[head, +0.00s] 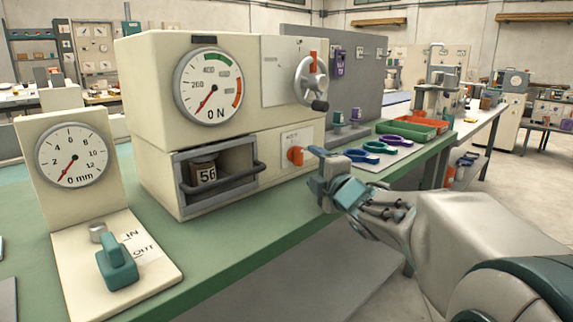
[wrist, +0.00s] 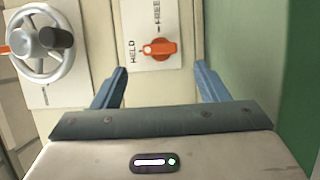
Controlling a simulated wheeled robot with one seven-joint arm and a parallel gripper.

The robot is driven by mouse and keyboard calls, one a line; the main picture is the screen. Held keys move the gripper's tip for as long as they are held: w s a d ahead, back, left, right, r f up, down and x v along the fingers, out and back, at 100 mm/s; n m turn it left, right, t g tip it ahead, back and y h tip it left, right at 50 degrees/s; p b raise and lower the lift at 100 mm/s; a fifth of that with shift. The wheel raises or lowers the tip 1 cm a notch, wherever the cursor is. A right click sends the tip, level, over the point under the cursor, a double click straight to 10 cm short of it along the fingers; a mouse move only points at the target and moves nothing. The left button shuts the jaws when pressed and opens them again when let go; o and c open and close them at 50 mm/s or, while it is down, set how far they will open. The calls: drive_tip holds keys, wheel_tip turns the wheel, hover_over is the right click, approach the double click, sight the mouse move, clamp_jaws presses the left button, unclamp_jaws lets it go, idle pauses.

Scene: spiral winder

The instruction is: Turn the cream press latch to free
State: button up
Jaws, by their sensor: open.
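The cream press (head: 155,95) stands on the green bench. Its latch is an orange knob (head: 296,156) on a pale plate low on the front, right of the drawer. In the wrist view the latch (wrist: 158,49) lies between HELD and FREE labels, and the white dot on its end is beside HELD. My gripper (head: 314,169) is open in front of the latch. In the wrist view my gripper's blue fingertips (wrist: 160,68) are on either side of the knob's line, apart from it, with nothing between them.
A grey handwheel (head: 311,80) sits above the latch. A drawer holding a block marked 56 (head: 205,173) is to its left. Purple and blue rings (head: 378,146) and red and green trays (head: 412,127) lie to the right. A dial gauge stand (head: 30,150) is at left.

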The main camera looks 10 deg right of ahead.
sight(301, 158)
drive_tip(key=b+x, duration=0.1)
drive_tip(key=x, duration=0.6)
drive_tip(key=c, duration=1)
